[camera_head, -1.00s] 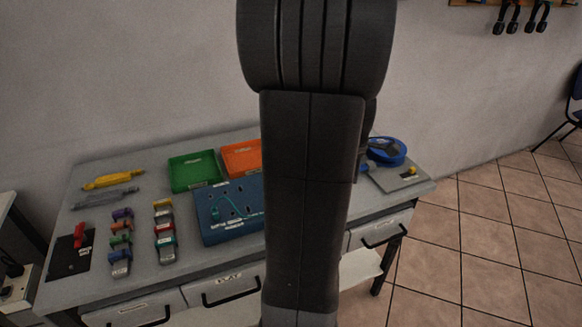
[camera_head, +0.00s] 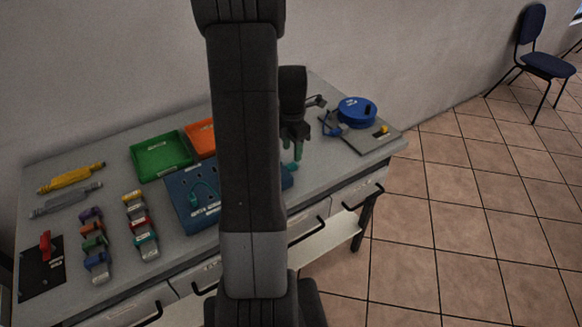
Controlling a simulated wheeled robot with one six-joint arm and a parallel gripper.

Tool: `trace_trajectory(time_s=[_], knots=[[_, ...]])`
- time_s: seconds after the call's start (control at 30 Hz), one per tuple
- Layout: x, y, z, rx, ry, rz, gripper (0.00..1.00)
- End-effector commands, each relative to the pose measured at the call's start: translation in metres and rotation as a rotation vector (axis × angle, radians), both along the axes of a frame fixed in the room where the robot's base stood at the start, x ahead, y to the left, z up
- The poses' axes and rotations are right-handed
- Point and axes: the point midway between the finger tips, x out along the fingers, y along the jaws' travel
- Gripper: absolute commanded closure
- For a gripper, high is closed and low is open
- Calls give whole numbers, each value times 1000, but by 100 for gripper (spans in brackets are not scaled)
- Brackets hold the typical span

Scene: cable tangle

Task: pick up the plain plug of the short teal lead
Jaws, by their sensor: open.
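The short teal lead (camera_head: 208,188) lies in a loop on the blue board (camera_head: 178,200). It runs toward my arm, which covers the middle and right of the board. I cannot pick out its plain plug. My gripper (camera_head: 292,162) points down near the right end of the board, right of my arm link, and is open. Teal shows at its fingertips; I cannot tell if this is part of the fingers or something behind them.
A green tray (camera_head: 137,158) and an orange tray (camera_head: 190,132) stand behind the board. Several coloured connectors (camera_head: 140,222) line the left of the table.

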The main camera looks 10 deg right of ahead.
Motion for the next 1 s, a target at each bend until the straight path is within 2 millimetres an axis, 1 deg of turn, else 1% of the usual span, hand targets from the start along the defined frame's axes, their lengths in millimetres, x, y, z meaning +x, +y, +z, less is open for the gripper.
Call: trace_trajectory(time_s=[0.17,0.33,0.4,0.5,0.6,0.77,0.8,0.87,1.0], knots=[[-2,3,-12,0,2,0,55],[-6,12,-36,1,4,2,55],[-6,11,-46,1,4,0,55],[-5,11,-54,0,2,0,55],[-5,11,-58,0,0,-1,55],[-5,11,-58,0,-1,-1,55],[-5,11,-58,0,-1,-1,57],[-5,11,-58,0,-1,-1,69],[-5,11,-58,0,-1,-1,97]])
